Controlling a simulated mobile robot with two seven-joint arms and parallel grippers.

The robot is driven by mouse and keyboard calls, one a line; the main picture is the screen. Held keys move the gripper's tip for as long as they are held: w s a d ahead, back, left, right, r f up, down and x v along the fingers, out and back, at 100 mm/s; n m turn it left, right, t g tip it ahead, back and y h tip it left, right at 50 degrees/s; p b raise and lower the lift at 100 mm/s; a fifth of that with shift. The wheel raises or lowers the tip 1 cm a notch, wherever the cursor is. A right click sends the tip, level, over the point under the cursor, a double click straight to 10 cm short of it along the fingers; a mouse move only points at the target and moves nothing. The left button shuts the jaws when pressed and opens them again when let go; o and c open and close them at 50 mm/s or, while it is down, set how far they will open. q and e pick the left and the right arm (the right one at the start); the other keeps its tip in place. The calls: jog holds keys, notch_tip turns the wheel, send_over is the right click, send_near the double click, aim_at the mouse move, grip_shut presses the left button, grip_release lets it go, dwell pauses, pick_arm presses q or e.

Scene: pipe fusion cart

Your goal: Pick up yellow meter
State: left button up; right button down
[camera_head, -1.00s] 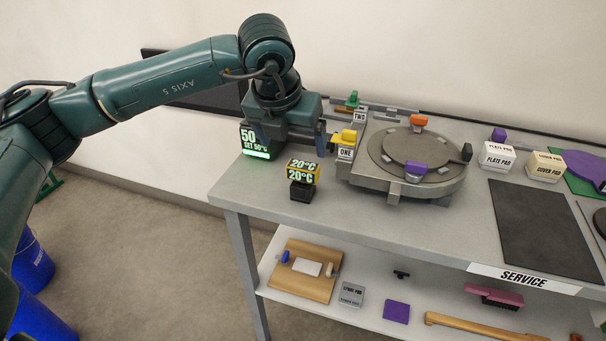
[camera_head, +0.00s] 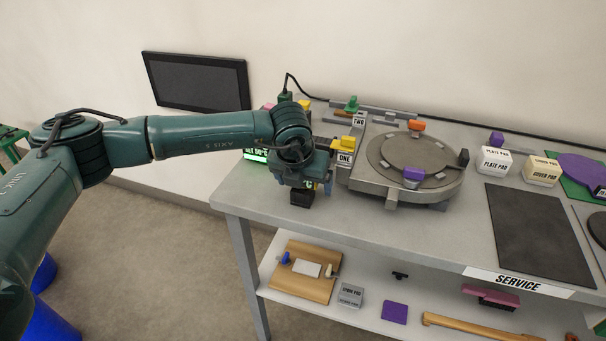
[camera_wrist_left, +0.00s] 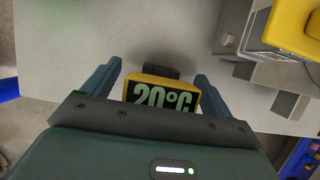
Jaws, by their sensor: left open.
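The yellow meter shows in the left wrist view (camera_wrist_left: 161,81), with a dark display reading 20°C. My left gripper (camera_wrist_left: 157,71) is open, with one finger to each side of the meter and visible gaps between. In the head view my left gripper (camera_head: 303,184) is right over the meter's place at the table's left end and hides most of it. The meter's black base (camera_head: 302,197) shows just below the gripper. My right gripper is not in view.
A round metal plate fixture (camera_head: 412,165) with orange and purple knobs stands just right of the gripper. A yellow-topped block marked ONE (camera_head: 345,157) is close by. A green-lit display (camera_head: 255,155) sits behind the arm. A dark mat (camera_head: 541,230) lies right.

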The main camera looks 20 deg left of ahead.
pick_arm(q)
jog(key=shift+c, duration=0.2)
jog(key=c, duration=1)
